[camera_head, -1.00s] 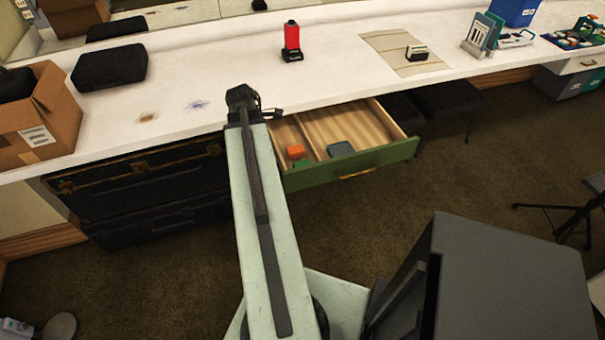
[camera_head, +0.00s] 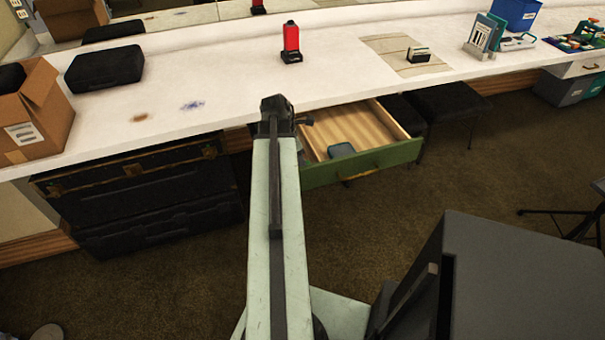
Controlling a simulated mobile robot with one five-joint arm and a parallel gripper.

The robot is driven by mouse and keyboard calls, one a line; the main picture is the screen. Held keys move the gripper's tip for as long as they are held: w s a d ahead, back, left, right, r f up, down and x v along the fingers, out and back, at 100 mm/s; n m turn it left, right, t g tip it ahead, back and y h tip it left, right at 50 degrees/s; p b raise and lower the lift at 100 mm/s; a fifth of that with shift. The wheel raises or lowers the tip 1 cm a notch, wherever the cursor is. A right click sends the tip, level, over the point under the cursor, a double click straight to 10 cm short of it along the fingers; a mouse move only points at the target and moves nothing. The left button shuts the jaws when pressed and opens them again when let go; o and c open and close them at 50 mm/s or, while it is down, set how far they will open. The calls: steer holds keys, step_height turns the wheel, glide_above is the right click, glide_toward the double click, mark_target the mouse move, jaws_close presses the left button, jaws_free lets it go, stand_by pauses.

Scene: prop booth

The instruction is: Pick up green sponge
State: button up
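The open drawer with a green front (camera_head: 375,161) sticks out under the white counter. No green sponge shows in it at this moment; my arm covers the drawer's left part, where a small green piece and an orange block showed a second ago. The dark end of my arm, with my gripper (camera_head: 304,121), is over the drawer's back left, near the counter edge. The fingers are too small and hidden to tell open from shut.
The white counter (camera_head: 220,70) runs above the drawer with a red-and-black item (camera_head: 291,42) on it. A cardboard box (camera_head: 45,115) stands left. Black trunks (camera_head: 140,195) are under the counter. A dark stool (camera_head: 449,102) is right of the drawer.

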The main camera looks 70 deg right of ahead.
steer(key=shift+b+x, duration=0.35)
steer(key=shift+x, duration=0.6)
steer(key=shift+r, duration=0.15)
steer(key=shift+a, duration=0.1)
steer(key=c, duration=1.1)
steer(key=shift+r+p, duration=0.1)
steer(key=shift+p, duration=0.2)
step_height(320, 180, up, 10)
steer(key=p, duration=1)
